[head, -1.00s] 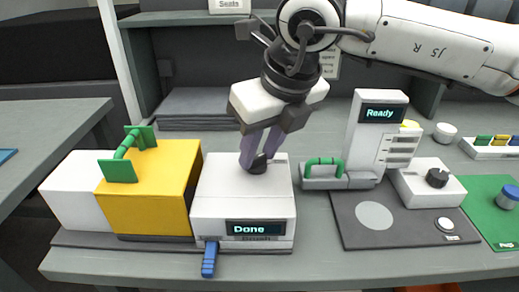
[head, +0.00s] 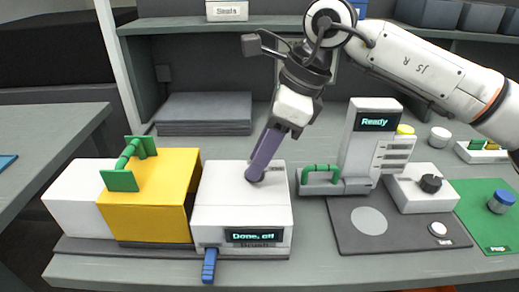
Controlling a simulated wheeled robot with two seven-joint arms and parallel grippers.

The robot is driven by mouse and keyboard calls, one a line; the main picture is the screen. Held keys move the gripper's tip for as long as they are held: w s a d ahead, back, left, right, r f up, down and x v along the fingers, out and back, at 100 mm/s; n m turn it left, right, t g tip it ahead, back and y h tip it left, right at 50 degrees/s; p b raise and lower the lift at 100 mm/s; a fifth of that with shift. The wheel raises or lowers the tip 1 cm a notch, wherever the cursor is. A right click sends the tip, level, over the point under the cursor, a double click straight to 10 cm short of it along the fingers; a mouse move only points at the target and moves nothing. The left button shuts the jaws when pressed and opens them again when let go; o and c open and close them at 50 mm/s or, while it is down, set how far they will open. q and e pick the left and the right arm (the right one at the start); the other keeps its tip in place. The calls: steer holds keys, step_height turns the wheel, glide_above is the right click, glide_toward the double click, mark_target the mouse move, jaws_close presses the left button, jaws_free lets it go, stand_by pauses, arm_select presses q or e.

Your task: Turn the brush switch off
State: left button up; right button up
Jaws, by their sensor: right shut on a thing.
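The white brush box (head: 215,207) stands at the front middle of the table. My right gripper (head: 258,172) points down onto the box top and is shut on the dark knob there. The purple fingers hide nearly all of the knob, so its pointer cannot be read. My left gripper is not in view.
A yellow block (head: 150,215) with a green handle (head: 127,157) sits left of the box, beside a white block (head: 75,205). A blue lever (head: 209,265) sticks out in front. At right stand a "Ready" machine (head: 370,140) and a knob box (head: 410,190).

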steer(key=shift+w+r+n, duration=0.1)
steer(key=shift+n, duration=0.4)
arm_select(q)
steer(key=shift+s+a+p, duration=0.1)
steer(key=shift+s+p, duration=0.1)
steer(key=shift+p, duration=0.15)
arm_select(e)
steer(key=shift+n+g, duration=0.3)
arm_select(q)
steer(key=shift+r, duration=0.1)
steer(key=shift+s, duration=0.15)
arm_select(e)
steer(key=o, duration=1)
steer(key=shift+o, duration=0.2)
steer(key=v, duration=1)
steer(key=shift+r, duration=0.1)
